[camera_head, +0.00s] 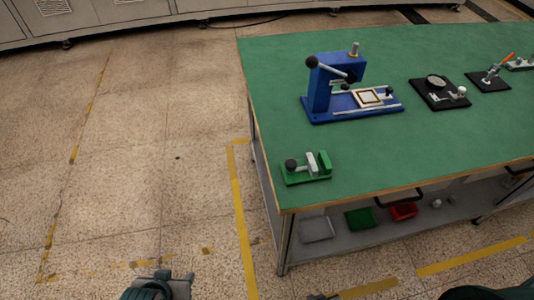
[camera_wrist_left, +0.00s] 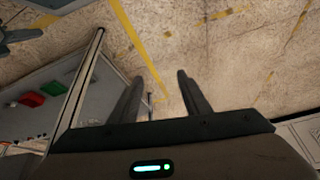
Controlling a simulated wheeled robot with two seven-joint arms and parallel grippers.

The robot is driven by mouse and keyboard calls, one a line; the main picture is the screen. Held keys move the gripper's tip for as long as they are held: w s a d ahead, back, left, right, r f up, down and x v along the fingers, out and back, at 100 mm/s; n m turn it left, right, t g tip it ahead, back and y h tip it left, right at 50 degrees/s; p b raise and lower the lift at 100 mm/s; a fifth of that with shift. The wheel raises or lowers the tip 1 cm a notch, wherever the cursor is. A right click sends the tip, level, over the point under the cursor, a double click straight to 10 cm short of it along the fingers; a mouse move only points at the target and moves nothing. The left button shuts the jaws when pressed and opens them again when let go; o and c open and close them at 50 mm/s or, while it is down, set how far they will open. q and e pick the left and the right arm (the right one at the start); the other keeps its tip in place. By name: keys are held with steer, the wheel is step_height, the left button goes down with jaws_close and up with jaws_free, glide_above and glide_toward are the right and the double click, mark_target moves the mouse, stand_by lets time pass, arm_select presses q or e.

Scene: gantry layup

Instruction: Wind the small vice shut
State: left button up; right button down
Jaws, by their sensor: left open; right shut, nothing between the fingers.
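The small green vice (camera_head: 307,178) sits near the left front corner of the green bench. It has a black knob (camera_head: 291,165) at its left end, a light grey block in the middle and an upright green jaw (camera_head: 325,162) at the right. Whether a gap lies between block and jaw is too small to tell. My left gripper (camera_head: 188,281) is low at the bottom of the head view, left of the bench and well apart from the vice. In the left wrist view its fingers (camera_wrist_left: 160,82) are spread and empty. My right gripper (camera_head: 320,297) barely shows at the bottom edge, empty.
A blue press (camera_head: 322,90) with a black-knobbed lever stands behind the vice on the bench (camera_head: 390,155). Black-based fixtures (camera_head: 440,103) stand further right. The lower shelf holds grey, green (camera_head: 360,218) and red (camera_head: 403,211) trays. The floor left of the bench is clear.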

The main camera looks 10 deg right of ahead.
arm_select(q)
steer(key=s+f, duration=0.2)
steer(key=f, duration=1.3)
steer(key=s+f, duration=0.3)
steer(key=f, duration=1.2)
steer(key=shift+s+d+h, duration=0.2)
steer(key=shift+d+h, duration=0.1)
steer(key=shift+d, duration=0.1)
arm_select(e)
steer(key=shift+w, duration=0.2)
